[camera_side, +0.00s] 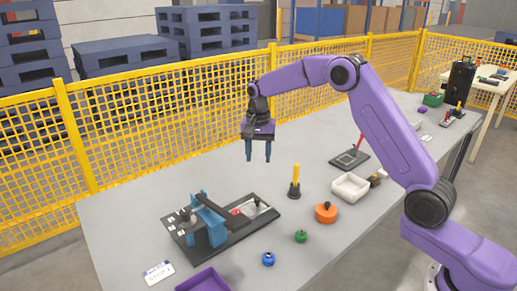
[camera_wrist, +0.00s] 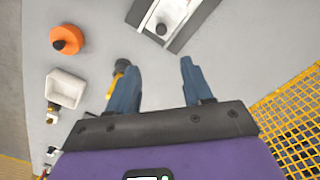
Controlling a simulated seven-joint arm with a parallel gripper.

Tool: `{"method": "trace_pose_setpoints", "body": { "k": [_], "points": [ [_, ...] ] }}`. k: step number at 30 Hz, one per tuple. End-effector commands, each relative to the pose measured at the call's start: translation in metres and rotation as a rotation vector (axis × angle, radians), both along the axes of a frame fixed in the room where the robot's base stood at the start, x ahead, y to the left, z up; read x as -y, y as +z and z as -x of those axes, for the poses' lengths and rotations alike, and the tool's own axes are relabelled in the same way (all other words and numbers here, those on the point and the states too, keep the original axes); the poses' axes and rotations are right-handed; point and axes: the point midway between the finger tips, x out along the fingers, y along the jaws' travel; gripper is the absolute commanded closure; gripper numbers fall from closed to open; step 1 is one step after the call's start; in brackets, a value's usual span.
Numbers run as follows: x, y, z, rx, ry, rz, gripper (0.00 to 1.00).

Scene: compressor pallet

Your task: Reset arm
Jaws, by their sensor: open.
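My gripper (camera_side: 258,151) hangs from my purple arm above the far middle part of the grey table (camera_side: 135,224), fingers pointing down. Its two blue fingers are apart with nothing between them. In the wrist view, my gripper (camera_wrist: 160,80) also shows open and empty over bare table. A dark fixture plate (camera_side: 240,233) with a blue clamp-like frame (camera_side: 208,220) lies to the left and nearer the camera, below the gripper's height. Part of that plate shows at the top of the wrist view.
A yellow-handled tool (camera_side: 295,180) stands upright right of the gripper. An orange round part (camera_side: 326,212), white tray (camera_side: 350,187), green knob (camera_side: 301,236), blue knob (camera_side: 268,258) and purple tray (camera_side: 203,281) sit on the table. A yellow mesh fence (camera_side: 150,135) runs behind it.

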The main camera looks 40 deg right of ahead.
Motion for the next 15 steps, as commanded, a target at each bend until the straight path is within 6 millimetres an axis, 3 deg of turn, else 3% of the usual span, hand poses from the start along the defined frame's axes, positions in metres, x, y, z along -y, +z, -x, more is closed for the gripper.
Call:
{"method": "trace_pose_setpoints", "body": {
  "k": [6, 15],
  "points": [
    [0.001, 0.016, 0.000, 0.001, -0.001, 0.000, 0.50],
    [0.001, 0.017, 0.000, 0.000, -0.001, 0.000, 0.50]
  ]
}}
